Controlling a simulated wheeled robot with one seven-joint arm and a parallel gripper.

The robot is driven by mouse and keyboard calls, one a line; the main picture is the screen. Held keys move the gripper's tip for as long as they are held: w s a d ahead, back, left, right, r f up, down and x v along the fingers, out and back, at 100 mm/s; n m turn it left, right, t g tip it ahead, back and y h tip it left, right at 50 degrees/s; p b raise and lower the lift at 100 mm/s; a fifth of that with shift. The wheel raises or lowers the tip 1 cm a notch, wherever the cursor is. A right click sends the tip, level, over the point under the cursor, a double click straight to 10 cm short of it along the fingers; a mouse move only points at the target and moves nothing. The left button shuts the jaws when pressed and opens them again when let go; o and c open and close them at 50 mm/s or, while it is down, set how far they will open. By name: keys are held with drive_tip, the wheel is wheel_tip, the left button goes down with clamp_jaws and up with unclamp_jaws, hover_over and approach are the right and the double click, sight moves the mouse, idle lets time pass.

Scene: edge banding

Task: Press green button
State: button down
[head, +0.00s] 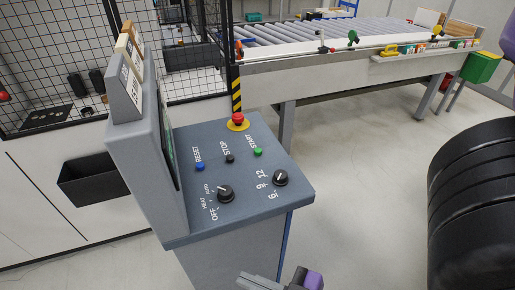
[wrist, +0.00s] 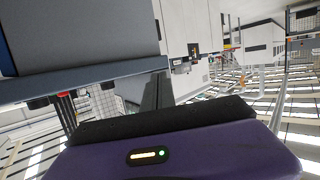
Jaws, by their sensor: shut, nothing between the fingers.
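The green button (head: 258,152), labelled START, is on the sloped top of the grey control console (head: 240,225) in the head view. It is small and round, at the far right of the button row. My gripper shows in the wrist view, with a purple body and dark fingers (wrist: 157,92) that are shut and empty. Only a grey and purple part of my arm shows at the bottom edge of the head view, below the console's front edge. The console's edge (wrist: 90,78) seems to fill the upper left of the wrist view. The green button is not visible there.
Beside the green button are a black STOP button (head: 230,158), a blue RESET button (head: 200,166) and a red emergency stop (head: 238,119). Two black knobs (head: 226,194) sit nearer. A raised screen housing (head: 150,150) borders the console's left. A roller conveyor (head: 310,35) stands behind.

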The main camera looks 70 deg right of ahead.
drive_tip(key=w+d+r+h+p, duration=0.1)
drive_tip(key=w+d+r+h, duration=0.1)
drive_tip(key=w+d, duration=0.2)
drive_tip(key=w+d+r+m+g+h+p, duration=0.1)
drive_tip(key=w+d+r+h, duration=0.1)
drive_tip(key=w+d, duration=0.3)
drive_tip(key=w+d+r+m+h+p, duration=0.1)
drive_tip(key=w+d+r, duration=0.2)
drive_tip(key=d, duration=0.7)
drive_tip(key=shift+w+g+h, duration=0.4)
drive_tip(key=shift+w, duration=0.7)
drive_tip(key=s+d+r+n+g+y+p, duration=0.1)
drive_tip(key=d+r+n+g, duration=0.1)
drive_tip(key=d, duration=0.6)
drive_tip(key=s+d+r+n+g+y+p, duration=0.1)
drive_tip(key=s+d+r+n+g+p, duration=0.1)
drive_tip(key=d, duration=0.7)
wheel_tip(320, 180, up, 2)
drive_tip(key=shift+s+r+g, duration=0.2)
drive_tip(key=shift+r+g, duration=0.05)
drive_tip(key=shift+g, duration=0.55)
drive_tip(key=shift+f, duration=0.15)
drive_tip(key=b, duration=0.5)
hover_over(260, 152)
wheel_tip(260, 152, down, 8)
drive_tip(key=shift+r, duration=0.25)
drive_tip(key=shift+f+b, duration=0.4)
drive_tip(key=shift+f, duration=0.1)
